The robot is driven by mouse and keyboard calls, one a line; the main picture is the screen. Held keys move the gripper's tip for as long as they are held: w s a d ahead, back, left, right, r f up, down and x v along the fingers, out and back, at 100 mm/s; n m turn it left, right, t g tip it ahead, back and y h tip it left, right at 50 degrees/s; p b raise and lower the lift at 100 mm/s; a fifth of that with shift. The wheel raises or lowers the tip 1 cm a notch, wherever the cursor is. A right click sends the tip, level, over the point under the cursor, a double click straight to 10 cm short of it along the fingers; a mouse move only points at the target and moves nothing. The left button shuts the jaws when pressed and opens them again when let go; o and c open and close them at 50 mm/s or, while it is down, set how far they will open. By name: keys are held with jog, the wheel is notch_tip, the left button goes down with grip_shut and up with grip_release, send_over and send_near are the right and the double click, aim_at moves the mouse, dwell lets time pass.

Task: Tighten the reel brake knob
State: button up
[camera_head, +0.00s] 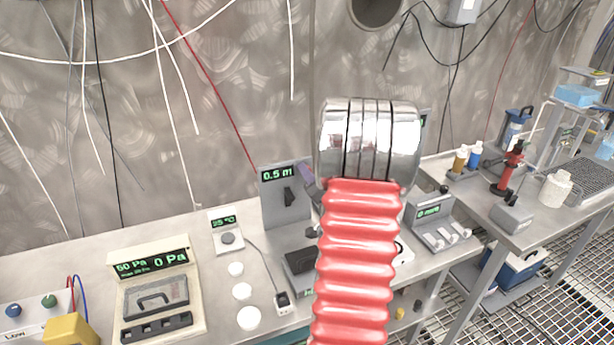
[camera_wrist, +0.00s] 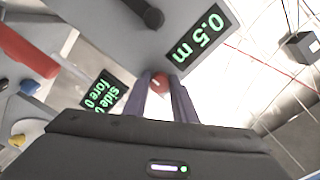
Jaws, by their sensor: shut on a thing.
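The reel unit is a grey upright panel (camera_head: 272,218) with a green "0.5 m" display, at the middle of the bench in the head view. Its panel also shows close up in the wrist view (camera_wrist: 110,30). A small round red knob (camera_wrist: 159,82), which looks like the brake knob, sits at this panel. My gripper (camera_wrist: 163,88) is shut on the red knob, with one finger on each side. In the head view, my red ribbed arm and chrome joint hide the knob and most of the gripper.
A black lever (camera_wrist: 148,14) stands out from the panel close to my fingers. A second display (camera_wrist: 102,93) is beside them. On the bench are a pressure gauge box (camera_head: 156,290), white discs (camera_head: 242,291) and a grey switch unit (camera_head: 440,225). Cables hang along the wall.

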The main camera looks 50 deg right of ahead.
jog(key=shift+a+f, duration=0.2)
jog(key=shift+f, duration=0.15)
jog(key=o, duration=1)
jog(key=shift+d+r, duration=0.1)
jog(key=shift+r, duration=0.1)
jog(key=shift+o, duration=0.2)
jog(key=shift+s, duration=0.1)
jog(key=v, duration=1.3)
jog(key=shift+s, duration=0.25)
